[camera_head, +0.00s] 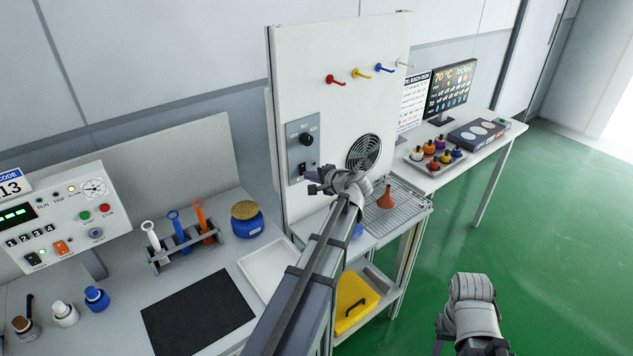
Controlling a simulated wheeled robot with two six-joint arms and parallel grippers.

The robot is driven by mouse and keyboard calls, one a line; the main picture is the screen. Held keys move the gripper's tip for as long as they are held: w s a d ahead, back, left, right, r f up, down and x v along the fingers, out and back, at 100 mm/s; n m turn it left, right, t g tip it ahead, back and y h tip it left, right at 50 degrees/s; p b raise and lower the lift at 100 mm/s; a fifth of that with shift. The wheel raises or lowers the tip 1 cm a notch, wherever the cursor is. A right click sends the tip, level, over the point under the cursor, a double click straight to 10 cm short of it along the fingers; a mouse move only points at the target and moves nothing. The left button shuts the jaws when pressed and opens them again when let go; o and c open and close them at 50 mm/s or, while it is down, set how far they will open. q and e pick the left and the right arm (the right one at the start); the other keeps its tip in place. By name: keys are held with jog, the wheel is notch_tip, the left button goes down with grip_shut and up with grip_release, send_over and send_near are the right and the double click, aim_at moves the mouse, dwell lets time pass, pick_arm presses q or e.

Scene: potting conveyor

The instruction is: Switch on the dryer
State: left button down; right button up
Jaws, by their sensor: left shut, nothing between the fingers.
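The dryer is a white upright panel (345,50) with a round black fan grille (364,152). A grey control plate (304,130) on it carries a black round knob (306,139) at the top and a small dark switch (299,170) lower down. My left gripper (313,183) is shut and empty, just in front of the plate's lower part, close to the switch. I cannot tell whether it touches it, or the switch's position. My right arm (472,305) shows at the bottom right; its fingers cannot be made out.
A tool rack (186,247), blue jar (248,222) and white tray (268,268) are on the left bench. Green floor is clear at right.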

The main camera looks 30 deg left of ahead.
pick_arm(q)
jog(key=shift+w+a, duration=0.1)
jog(key=shift+a, duration=0.05)
jog(key=shift+a+f, duration=0.1)
jog(key=shift+a, duration=0.05)
dwell(0.5)
jog(key=shift+w+r+p, duration=0.1)
jog(key=shift+r+p, duration=0.65)
jog(key=shift+r, duration=0.15)
jog(key=shift+a, duration=0.1)
